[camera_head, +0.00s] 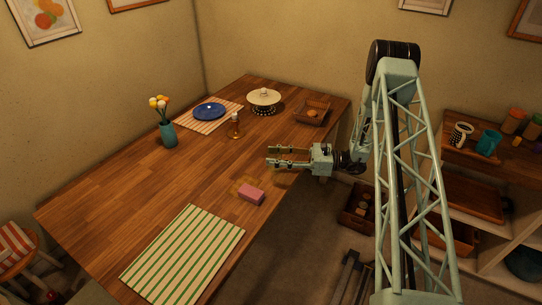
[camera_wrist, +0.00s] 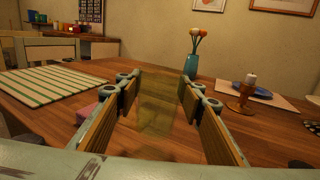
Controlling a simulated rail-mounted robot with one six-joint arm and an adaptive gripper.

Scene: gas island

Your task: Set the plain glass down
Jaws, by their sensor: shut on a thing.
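The plain glass (camera_wrist: 157,105) is see-through and yellowish. In the wrist view it stands roughly upright between the wood-lined fingers of my gripper (camera_wrist: 160,112). In the head view my gripper (camera_head: 283,157) reaches left over the right part of the wooden table (camera_head: 140,185), and the glass is hard to make out between the fingers. My gripper is shut on the glass. The glass seems held above the tabletop, but its base and any gap below are not clear.
A pink sponge (camera_head: 251,194) lies by an amber patch (camera_head: 240,184) on the table. A green-striped mat (camera_head: 184,255) is at the front. A vase (camera_head: 168,133), amber holder (camera_head: 235,126), blue plate (camera_head: 210,111), lidded pot (camera_head: 264,100) and tray (camera_head: 313,113) stand farther back. Mid-table is clear.

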